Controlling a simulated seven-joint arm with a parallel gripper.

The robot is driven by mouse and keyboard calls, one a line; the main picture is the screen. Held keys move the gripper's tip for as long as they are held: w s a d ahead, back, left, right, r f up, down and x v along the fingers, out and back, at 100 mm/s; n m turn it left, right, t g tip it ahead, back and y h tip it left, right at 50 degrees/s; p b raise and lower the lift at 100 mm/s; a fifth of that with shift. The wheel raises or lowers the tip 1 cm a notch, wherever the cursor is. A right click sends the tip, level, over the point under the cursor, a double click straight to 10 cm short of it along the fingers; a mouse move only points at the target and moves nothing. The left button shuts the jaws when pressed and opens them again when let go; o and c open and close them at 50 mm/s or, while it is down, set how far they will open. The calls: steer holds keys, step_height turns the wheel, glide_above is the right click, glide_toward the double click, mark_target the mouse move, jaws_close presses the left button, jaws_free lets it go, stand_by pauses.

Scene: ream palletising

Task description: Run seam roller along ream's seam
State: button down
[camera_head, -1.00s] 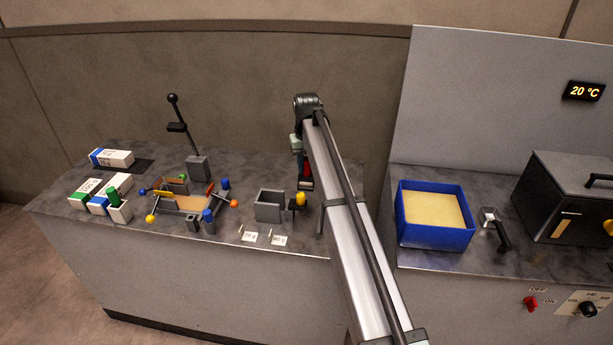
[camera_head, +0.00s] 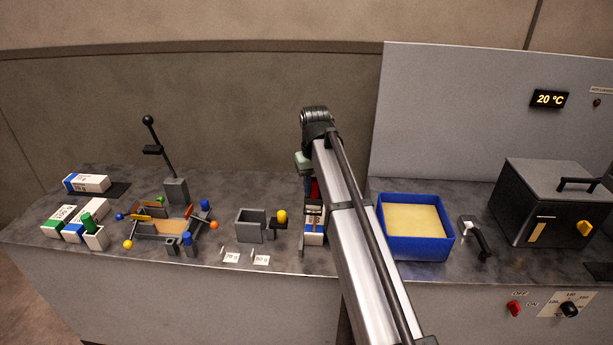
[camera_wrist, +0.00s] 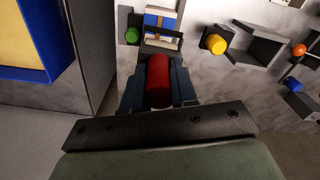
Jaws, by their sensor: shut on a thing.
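My gripper (camera_wrist: 159,90) is shut on the red handle (camera_wrist: 159,78) of the seam roller, between its two dark fingers. The red handle also shows in the head view (camera_head: 315,188), beside my arm. The roller's dark head (camera_wrist: 158,47) lies beyond the handle in the wrist view, over the near part of a ream. The ream (camera_wrist: 161,20) is white and blue with a brown strip. It shows partly in the head view (camera_head: 314,239), left of my arm, which hides the rest. I cannot tell whether the roller touches it.
A grey open box (camera_head: 250,226) and a yellow knob (camera_head: 282,216) stand left of the ream. A blue tray (camera_head: 417,252) is to the right. A green knob (camera_wrist: 132,35) is close beside the ream. A frame with coloured knobs (camera_head: 160,226) and other reams (camera_head: 88,183) are farther left.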

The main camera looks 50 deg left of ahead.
mark_target(315, 199)
steer(key=shift+s+d+f, duration=0.15)
steer(key=shift+s+d, duration=0.2)
steer(key=shift+d, duration=0.3)
steer(key=shift+n, duration=0.3)
steer(key=shift+f, duration=0.1)
steer(key=shift+f, duration=2.5)
steer(key=shift+f, duration=0.4)
steer(key=shift+w+a, duration=0.2)
steer(key=shift+a, duration=0.05)
steer(key=shift+w+a, duration=0.95)
steer(key=shift+w+a, duration=0.15)
steer(key=shift+w, duration=0.05)
